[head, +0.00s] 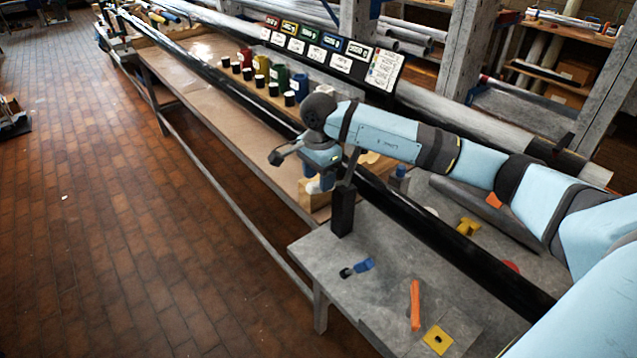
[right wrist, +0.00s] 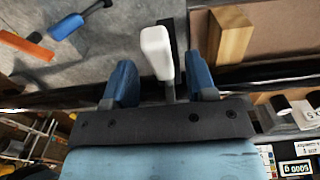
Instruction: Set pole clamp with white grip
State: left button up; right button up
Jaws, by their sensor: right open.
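The white grip (right wrist: 157,50) of the pole clamp shows in the right wrist view, between the two blue fingers of my right gripper (right wrist: 161,66). The fingers are open, with a gap on each side of the grip. A dark stem behind the grip is partly hidden. In the head view my right gripper (head: 319,184) points down beside the long black pole (head: 440,262), near a black upright support (head: 343,208). My left gripper is not in view.
On the grey table (head: 385,290) lie a blue-handled piece (head: 362,265), an orange bar (head: 415,305) and a yellow square plate (head: 437,339). A wooden block (right wrist: 231,34) is close to the gripper. Coloured cups (head: 278,75) stand along the bench further back.

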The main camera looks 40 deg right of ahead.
jog(key=shift+f, duration=1.5)
jog(key=shift+c, duration=0.2)
grip_shut()
